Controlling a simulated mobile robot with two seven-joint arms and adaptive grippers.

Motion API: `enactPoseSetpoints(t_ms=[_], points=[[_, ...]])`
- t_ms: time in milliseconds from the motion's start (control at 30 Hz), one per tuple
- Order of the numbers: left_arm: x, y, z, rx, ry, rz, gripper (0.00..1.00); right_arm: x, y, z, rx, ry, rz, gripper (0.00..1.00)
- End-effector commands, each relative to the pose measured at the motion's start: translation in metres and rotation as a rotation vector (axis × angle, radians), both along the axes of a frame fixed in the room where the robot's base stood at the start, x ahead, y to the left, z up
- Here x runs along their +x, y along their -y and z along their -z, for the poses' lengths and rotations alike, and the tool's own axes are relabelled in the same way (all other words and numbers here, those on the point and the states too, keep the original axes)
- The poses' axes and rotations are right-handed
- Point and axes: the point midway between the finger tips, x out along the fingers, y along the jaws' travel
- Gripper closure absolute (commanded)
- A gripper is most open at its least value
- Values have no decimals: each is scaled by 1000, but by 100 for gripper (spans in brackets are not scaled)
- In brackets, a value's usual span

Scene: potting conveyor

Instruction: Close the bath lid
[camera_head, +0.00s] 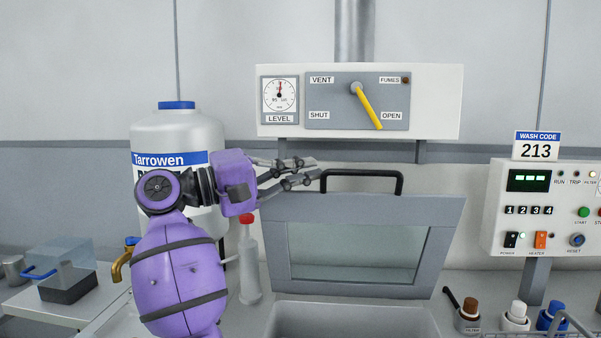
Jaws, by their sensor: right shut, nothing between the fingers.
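The bath lid (452,240) is a grey frame with a glass window (358,252). It stands raised at the back of the bath, above the open bath (350,318). A black bar handle (362,172) runs along the lid's top edge.
A large Tarrowen container (143,132) and a red-capped bottle (249,268) stand left of the bath. A vent panel (440,100) hangs above the lid. A control box (495,205) and several small bottles (515,318) are at the right.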

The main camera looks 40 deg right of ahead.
Motion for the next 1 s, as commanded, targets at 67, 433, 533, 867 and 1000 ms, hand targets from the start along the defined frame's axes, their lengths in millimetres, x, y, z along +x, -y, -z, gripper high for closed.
enactPoseSetpoints(t_ms=[67,433,533,867,1000], points=[[1,0,0,-1,2,-1,64,0,0,0,0,0,1,100],[-1,3,1,-5,-2,-6,64,0,-1,0,0,-1,1,100],[-1,2,1,-5,-2,-5,64,3,-8,1,2,-2,0,100],[0,1,1,-2,0,-3,64,26,-70,8,2,-3,-2,100],[0,1,1,-2,0,-3,64,34,-93,11,1,-3,-2,100]])
